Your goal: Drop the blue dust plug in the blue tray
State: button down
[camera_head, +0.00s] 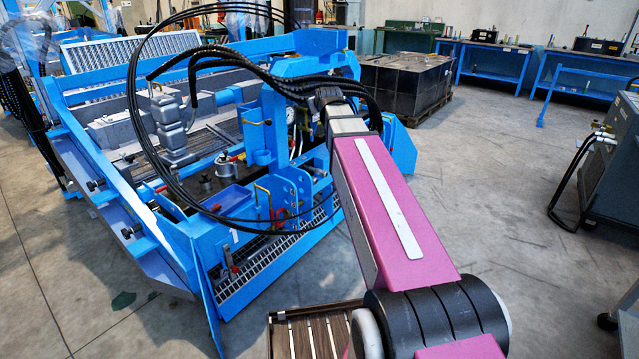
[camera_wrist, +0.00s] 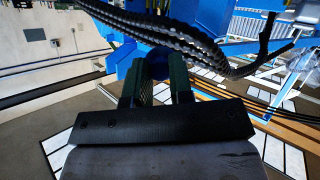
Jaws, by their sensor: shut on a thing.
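In the wrist view my gripper (camera_wrist: 158,66) is shut, with its two dark green fingers around the blue dust plug (camera_wrist: 157,62). The plug shows as a dark blue rounded shape between the fingertips. The fingers hide its sides. In the head view my magenta arm reaches into the blue sieve frame, and I cannot make out the gripper's fingers or the plug there. A small blue tray (camera_head: 232,198) appears to sit on the frame's deck, left of and below my arm's end. The wrist view does not clearly show this tray.
Black hoses (camera_head: 230,60) loop over the blue sieve frame (camera_head: 330,40) and pass close to my arm's end; hoses (camera_wrist: 165,35) also cross just beyond my fingers. Grey and red fittings (camera_head: 175,125) stand on the deck. Open floor (camera_head: 470,180) lies to the right.

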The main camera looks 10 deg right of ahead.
aim_at(234, 209)
jog(key=k+j+z, duration=0.1)
jog(key=j, duration=0.3)
jog(key=k+j+z, duration=0.15)
jog(key=j, duration=0.25)
jog(key=k+j+z, duration=0.1)
jog(key=j, duration=0.25)
jog(key=k+j+z, duration=0.1)
jog(key=j, duration=0.3)
jog(key=k+j+z, duration=0.1)
jog(key=j, duration=0.25)
jog(key=k+j+z, duration=0.15)
jog(key=j+z, duration=0.25)
jog(key=j, duration=0.9)
jog(key=j+z, duration=0.25)
jog(key=j, duration=1.2)
